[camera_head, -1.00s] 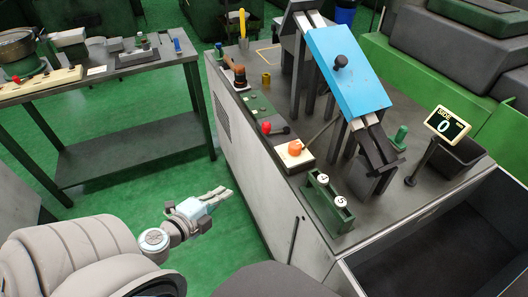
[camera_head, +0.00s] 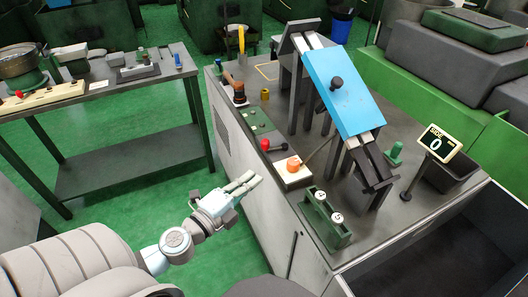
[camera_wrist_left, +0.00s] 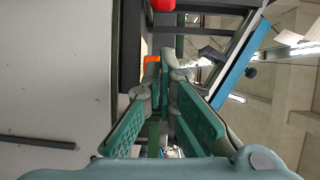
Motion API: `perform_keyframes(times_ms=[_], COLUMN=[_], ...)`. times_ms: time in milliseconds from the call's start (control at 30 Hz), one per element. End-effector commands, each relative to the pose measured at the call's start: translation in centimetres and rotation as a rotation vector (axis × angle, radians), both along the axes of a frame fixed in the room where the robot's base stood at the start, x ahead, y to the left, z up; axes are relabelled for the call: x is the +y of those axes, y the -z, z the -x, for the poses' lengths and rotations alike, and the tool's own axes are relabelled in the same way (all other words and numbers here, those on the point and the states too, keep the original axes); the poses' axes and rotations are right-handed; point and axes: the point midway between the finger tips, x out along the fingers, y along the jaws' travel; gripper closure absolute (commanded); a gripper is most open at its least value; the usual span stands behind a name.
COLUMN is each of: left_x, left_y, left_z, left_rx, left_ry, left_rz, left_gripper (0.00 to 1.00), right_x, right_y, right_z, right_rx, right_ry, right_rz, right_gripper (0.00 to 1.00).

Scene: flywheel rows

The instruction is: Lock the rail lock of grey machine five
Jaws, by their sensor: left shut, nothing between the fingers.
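The grey machine (camera_head: 235,150) stands right of centre in the head view, with a sloped rail under a blue cover (camera_head: 352,100) bearing a black knob (camera_head: 336,83). On its near side are a red-knobbed lever (camera_head: 265,144), an orange knob (camera_head: 293,164) on a white box, and a brown-and-black handle (camera_head: 238,90). I cannot tell which part is the rail lock, and no number five is readable. My left gripper (camera_head: 252,180) is shut and empty, apart from the machine's side panel. Its fingers (camera_wrist_left: 166,55) converge in the left wrist view. My right gripper is not in view.
A side table (camera_head: 130,85) stands at left. Green floor (camera_head: 225,245) is free between them.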

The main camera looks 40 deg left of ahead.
Motion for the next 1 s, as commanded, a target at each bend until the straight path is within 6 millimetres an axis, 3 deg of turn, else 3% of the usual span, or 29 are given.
perform_keyframes(times_ms=[33, 167, 267, 400, 600, 1000], left_x=[-0.2, -0.4, -0.6, 1.0, 2.0, 2.0], left_y=[-1.2, -1.0, -0.7, 0.1, 0.2, 0.1], left_z=[-1.1, -4.0, -6.1, -7.8, -8.9, -9.0], left_rx=[-0.004, -0.004, -0.003, -0.002, -0.001, -0.002], left_ry=[-0.002, 0.001, 0.001, 0.003, 0.003, 0.009], left_rz=[0.007, 0.006, 0.005, -0.001, 0.000, 0.001], left_gripper=[1.00, 1.00, 1.00, 1.00, 1.00, 1.00], right_x=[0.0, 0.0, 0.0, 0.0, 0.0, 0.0], right_y=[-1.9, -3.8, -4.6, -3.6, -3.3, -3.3], right_z=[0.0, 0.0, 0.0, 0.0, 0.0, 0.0], right_rx=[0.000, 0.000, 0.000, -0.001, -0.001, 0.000], right_ry=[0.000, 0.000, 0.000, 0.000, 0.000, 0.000], right_rz=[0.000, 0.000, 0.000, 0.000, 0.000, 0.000], right_gripper=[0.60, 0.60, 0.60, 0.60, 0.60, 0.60])
